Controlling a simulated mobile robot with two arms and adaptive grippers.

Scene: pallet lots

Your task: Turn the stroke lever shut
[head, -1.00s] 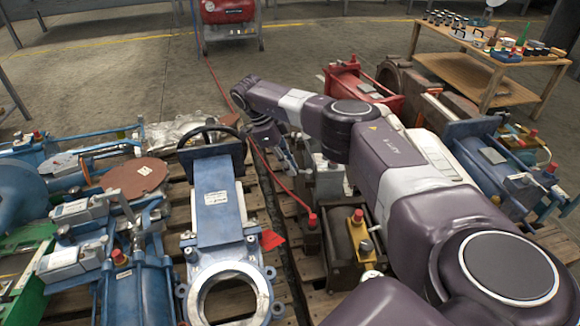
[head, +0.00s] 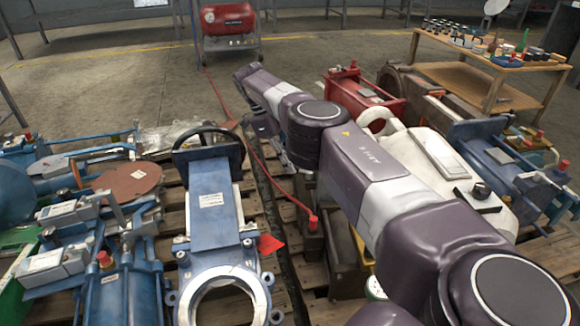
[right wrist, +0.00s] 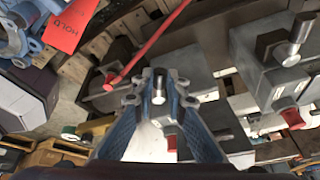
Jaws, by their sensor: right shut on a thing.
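In the right wrist view, my right gripper (right wrist: 158,98) has its two blue-grey fingers closed around a short, bright metal lever end (right wrist: 158,85), which looks like the stroke lever. A red cap (right wrist: 171,143) shows between the fingers below it. In the head view, my right gripper (head: 283,156) is low among the pallet equipment, mostly hidden by my arm, and the lever there is hidden too. My left gripper is not in view.
A grey box (right wrist: 270,75) with another metal lever (right wrist: 284,52) stands right of the fingers. A blue gate valve (head: 212,205) lies left of my arm. Clear floor (head: 120,75) lies behind.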

